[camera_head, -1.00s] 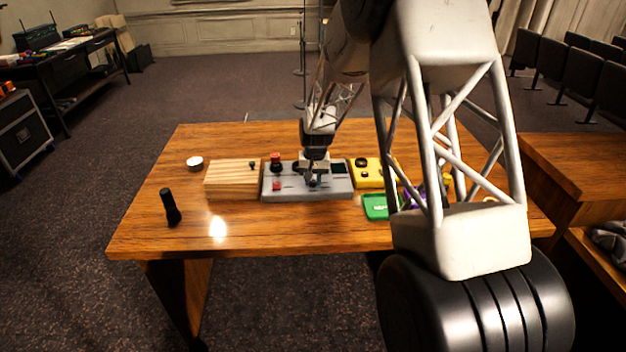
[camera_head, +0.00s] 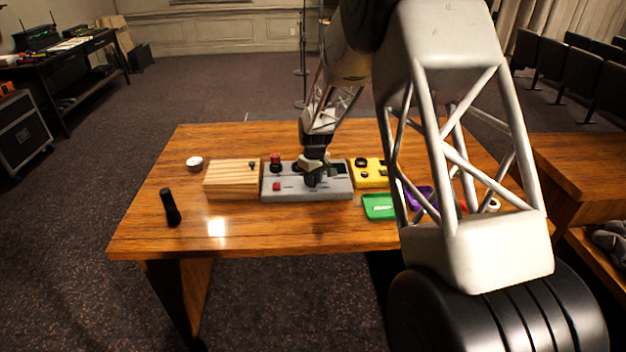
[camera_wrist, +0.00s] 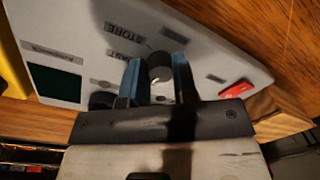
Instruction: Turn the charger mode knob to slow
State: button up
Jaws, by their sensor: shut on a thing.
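The grey charger panel (camera_head: 285,193) sits mid-table. In the wrist view its pale face (camera_wrist: 85,25) carries a label reading STORE and one that seems to read FAST; other labels are too small or blurred to read. The round dark mode knob (camera_wrist: 160,68) stands between the two blue fingers of my gripper (camera_wrist: 158,80), which is shut on it. In the head view my gripper (camera_head: 314,180) is over the panel's middle and hides the knob. Which label the knob points to cannot be told.
The panel also has a red switch (camera_wrist: 237,89), a dark screen (camera_wrist: 54,82) and a red-topped button (camera_head: 275,157). A wooden block (camera_head: 232,180) is left of it, a yellow box (camera_head: 368,173) right, a green tray (camera_head: 379,207) front right. A black torch-like object (camera_head: 170,207) stands front left.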

jog(key=n, duration=0.3)
jog(key=shift+n, duration=0.3)
dwell(0.4)
jog(key=o, duration=0.9)
jog(key=shift+w+d+r, duration=0.1)
jog(key=shift+r, duration=1.85)
jog(key=shift+w+r, duration=0.1)
jog(key=shift+r, duration=1.85)
